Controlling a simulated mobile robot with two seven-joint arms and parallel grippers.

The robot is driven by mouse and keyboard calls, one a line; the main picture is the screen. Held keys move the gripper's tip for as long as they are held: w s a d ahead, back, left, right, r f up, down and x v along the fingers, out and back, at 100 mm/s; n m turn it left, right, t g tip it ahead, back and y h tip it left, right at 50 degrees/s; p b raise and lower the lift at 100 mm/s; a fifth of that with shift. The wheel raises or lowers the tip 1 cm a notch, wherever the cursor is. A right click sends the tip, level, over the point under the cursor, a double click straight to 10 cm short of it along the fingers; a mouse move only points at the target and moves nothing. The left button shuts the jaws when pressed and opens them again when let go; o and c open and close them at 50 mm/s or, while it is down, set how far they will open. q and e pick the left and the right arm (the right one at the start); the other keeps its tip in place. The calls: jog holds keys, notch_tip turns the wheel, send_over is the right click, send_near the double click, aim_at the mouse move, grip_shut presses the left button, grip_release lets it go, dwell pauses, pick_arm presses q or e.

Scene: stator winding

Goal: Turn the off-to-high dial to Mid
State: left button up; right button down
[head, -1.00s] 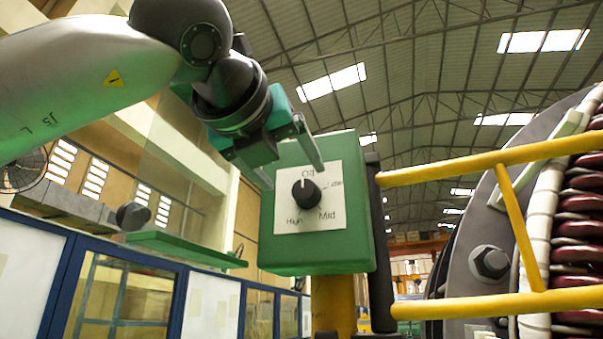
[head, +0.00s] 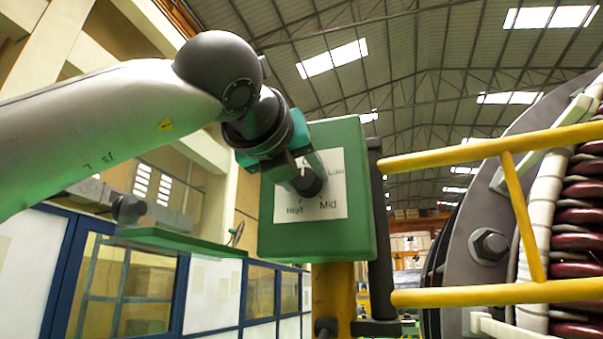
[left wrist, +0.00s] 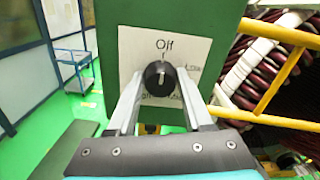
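The green control box (head: 318,250) carries a white plate (head: 335,212) marked Off, Low, Mid and High. The black dial (head: 309,184) is at the plate's middle. In the left wrist view the dial (left wrist: 159,78) has its white mark up, toward Off. My left gripper (head: 302,170) is at the dial, its fingers pointing at the plate. In the left wrist view, its fingers (left wrist: 159,82) stand one on each side of the dial, with small gaps seeming to show. They hide part of the lower labels. Contact is unclear. My right gripper is not in view.
A yellow rail (head: 480,155) runs right of the box, in front of the large wound stator (head: 575,200). A yellow post (head: 333,290) holds the box up. Blue-framed partitions (head: 70,270) stand at the left, behind a green plate (head: 180,241).

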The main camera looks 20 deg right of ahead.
pick_arm(q)
grip_shut()
